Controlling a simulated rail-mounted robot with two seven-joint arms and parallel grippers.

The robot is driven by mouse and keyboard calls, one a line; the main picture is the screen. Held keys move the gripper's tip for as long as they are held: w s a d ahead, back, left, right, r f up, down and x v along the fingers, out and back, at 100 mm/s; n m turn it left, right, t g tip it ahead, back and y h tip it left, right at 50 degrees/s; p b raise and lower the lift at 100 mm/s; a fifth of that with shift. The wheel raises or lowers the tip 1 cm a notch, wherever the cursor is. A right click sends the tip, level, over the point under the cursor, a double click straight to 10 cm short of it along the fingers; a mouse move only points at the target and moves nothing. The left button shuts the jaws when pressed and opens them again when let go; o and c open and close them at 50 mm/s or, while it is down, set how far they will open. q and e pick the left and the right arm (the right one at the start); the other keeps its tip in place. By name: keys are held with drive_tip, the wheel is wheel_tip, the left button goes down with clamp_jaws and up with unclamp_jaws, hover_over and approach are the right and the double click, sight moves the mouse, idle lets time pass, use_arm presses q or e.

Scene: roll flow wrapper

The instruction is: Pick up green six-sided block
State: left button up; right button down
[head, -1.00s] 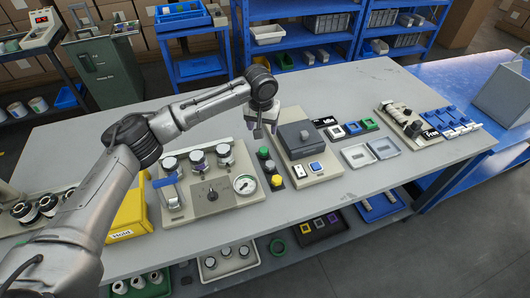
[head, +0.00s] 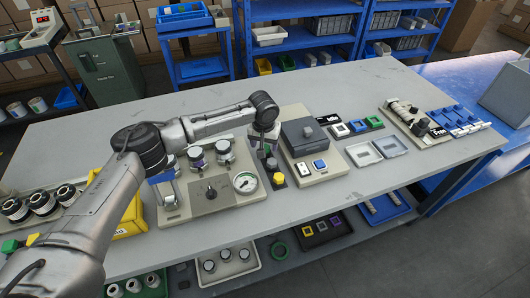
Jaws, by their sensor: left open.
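My left gripper (head: 268,148) is open and points down over a dark strip beside the gauge panel. The strip carries small blocks in a row; a yellow one (head: 277,178) shows at its near end. The green blocks on this strip are mostly hidden by my gripper, and I cannot tell whether it touches one. A small green block (head: 31,239) lies at the lower left beside a yellow one, partly behind my arm; its sides are too small to count. My right gripper is not in view.
A panel with a round gauge (head: 244,182) and several knobs stands left of the strip. A grey box on a cream base (head: 305,137) stands close on the right. A yellow bin (head: 131,222) is partly behind my left arm. The table (head: 320,210) is bare along the front.

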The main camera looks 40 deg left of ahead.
use_arm(q)
drive_tip(key=shift+f, duration=0.7)
drive_tip(key=c, duration=1)
drive_tip(key=shift+r, duration=0.1)
